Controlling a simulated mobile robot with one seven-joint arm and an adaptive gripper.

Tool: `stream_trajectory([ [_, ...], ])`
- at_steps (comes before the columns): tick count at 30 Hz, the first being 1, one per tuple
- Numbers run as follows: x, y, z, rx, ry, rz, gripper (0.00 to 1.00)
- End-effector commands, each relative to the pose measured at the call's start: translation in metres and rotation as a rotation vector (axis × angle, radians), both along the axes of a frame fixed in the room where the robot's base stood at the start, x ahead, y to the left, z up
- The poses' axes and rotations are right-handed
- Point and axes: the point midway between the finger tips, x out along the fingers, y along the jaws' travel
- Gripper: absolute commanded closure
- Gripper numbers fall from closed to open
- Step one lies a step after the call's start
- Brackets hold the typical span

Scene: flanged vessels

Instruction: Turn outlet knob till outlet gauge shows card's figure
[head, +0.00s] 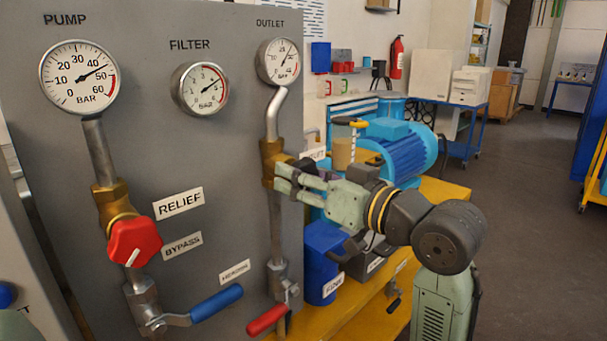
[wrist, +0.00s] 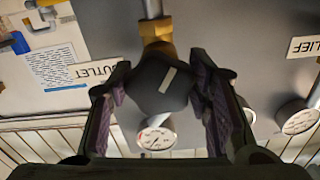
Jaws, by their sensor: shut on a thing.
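The outlet knob is black and many-sided with a white line, and it shows in the wrist view (wrist: 163,88). My gripper (wrist: 161,98) is shut on it, one finger on each side. In the head view my gripper (head: 288,180) reaches the outlet valve from the right and mostly hides the knob. The outlet gauge (head: 279,61) is above the valve, its needle pointing up and right; its exact reading is too small to tell. It also shows below the knob in the upside-down wrist view (wrist: 156,138). I cannot make out a card with a figure.
The pump gauge (head: 79,76), filter gauge (head: 200,89) and red relief knob (head: 134,241) are to the left on the grey panel. Blue (head: 217,304) and red (head: 267,320) lever handles stick out below. A blue motor (head: 398,150) stands behind my arm.

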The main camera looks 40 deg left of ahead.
Motion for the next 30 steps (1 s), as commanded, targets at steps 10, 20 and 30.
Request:
stream_trajectory([
  [10, 0.000, 0.000, 0.000, 0.001, -0.001, -0.001, 0.36],
  [20, 0.000, -0.001, 0.000, 0.001, -0.002, -0.001, 0.34],
  [30, -0.003, -0.052, 0.000, 0.003, -0.002, -0.006, 0.34],
])
